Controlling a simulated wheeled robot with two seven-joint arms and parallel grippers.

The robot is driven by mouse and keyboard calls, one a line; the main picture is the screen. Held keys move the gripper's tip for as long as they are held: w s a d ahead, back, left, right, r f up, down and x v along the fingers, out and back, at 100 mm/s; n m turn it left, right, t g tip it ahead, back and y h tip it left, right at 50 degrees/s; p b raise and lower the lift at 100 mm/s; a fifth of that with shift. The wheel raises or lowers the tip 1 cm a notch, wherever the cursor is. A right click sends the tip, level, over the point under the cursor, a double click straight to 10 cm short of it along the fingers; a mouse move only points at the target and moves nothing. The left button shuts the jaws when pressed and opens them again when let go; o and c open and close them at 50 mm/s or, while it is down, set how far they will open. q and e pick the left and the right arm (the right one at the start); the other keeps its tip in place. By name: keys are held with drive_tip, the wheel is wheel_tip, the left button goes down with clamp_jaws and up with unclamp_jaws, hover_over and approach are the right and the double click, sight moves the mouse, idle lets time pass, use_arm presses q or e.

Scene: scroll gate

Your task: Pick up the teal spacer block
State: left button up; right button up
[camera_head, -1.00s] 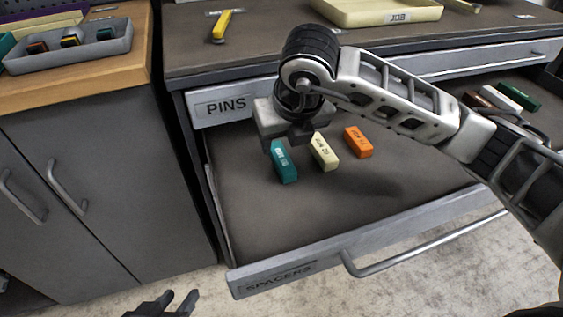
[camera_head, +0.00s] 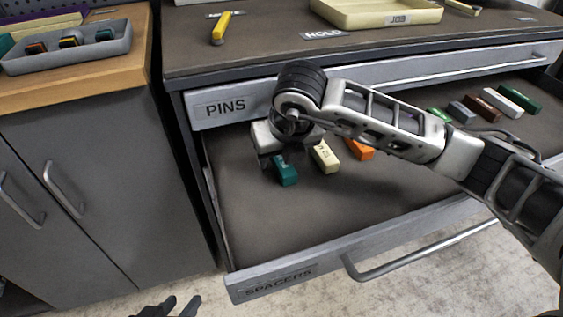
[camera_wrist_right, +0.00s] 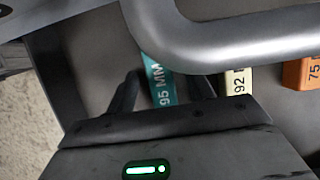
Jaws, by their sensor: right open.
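The teal spacer block (camera_head: 286,173) lies in the open SPACERS drawer (camera_head: 330,225), leftmost of a row with a cream block (camera_head: 325,157) and an orange block (camera_head: 359,148). My right gripper (camera_head: 277,161) is low over the teal block and hides its far end. In the right wrist view, the teal block (camera_wrist_right: 159,80), marked 95 MM, lies between the fingers of my open right gripper (camera_wrist_right: 163,90). The cream block (camera_wrist_right: 237,82) is just outside the right finger. My left gripper (camera_head: 172,306) is open and empty at the bottom edge, in front of the drawer.
Several more blocks (camera_head: 481,107) lie at the drawer's right side. The PINS drawer (camera_head: 226,106) above is closed. A cream tray (camera_head: 375,14) and a yellow tool (camera_head: 222,27) are on the cabinet top. The drawer's front half is bare.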

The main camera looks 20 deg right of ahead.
drive_tip(key=shift+f, duration=0.15)
clamp_jaws()
